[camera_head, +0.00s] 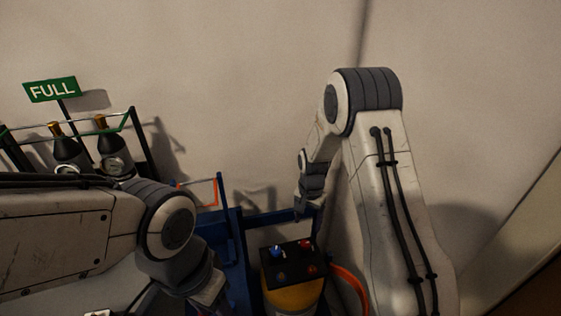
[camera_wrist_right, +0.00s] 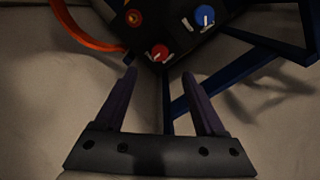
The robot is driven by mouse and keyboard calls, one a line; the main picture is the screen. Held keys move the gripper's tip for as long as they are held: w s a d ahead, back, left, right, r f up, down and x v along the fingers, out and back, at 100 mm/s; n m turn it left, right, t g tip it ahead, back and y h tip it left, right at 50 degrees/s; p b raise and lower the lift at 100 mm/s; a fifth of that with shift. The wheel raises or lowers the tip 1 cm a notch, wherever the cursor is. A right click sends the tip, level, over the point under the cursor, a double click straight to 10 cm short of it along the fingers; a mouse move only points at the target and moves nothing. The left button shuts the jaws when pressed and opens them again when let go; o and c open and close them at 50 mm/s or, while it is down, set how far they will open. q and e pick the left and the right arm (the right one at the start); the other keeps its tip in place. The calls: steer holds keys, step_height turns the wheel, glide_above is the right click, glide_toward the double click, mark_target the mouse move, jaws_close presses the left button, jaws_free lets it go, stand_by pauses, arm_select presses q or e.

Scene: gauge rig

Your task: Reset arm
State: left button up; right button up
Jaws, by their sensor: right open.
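My right arm rises at the right of the head view and bends down to my right gripper (camera_head: 302,208), which hangs above and behind a black control box (camera_head: 292,262). In the right wrist view its two fingers (camera_wrist_right: 159,78) are apart with nothing between them. The box's red knob (camera_wrist_right: 160,52) and blue knob (camera_wrist_right: 204,16) lie just beyond the fingertips, apart from them. My left arm crosses the lower left of the head view; its wrist bends down to the bottom edge, and its fingers do not show.
The box sits on a yellow cylinder (camera_head: 293,297) beside a blue frame (camera_head: 236,262). An orange hose (camera_head: 350,284) curves at its right. At left, a rack holds dark bottles (camera_head: 113,150) under a green FULL sign (camera_head: 52,89). A pale wall stands behind.

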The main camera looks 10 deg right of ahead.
steer(key=s+a+r+n, duration=0.8)
steer(key=s+a+r, duration=0.3)
steer(key=a+r, duration=0.25)
steer(key=s+a+r+n+y, duration=0.1)
steer(key=s+r+n, duration=0.25)
steer(key=s, duration=0.55)
steer(key=s+a+r+n, duration=0.1)
steer(key=s+r+n, duration=0.25)
steer(key=s, duration=0.55)
step_height(320, 180, up, 14)
steer(key=n+p, duration=0.1)
steer(key=p, duration=1.3)
steer(key=shift+s+p, duration=0.2)
steer(key=shift+p, duration=0.1)
steer(key=shift+r, duration=0.1)
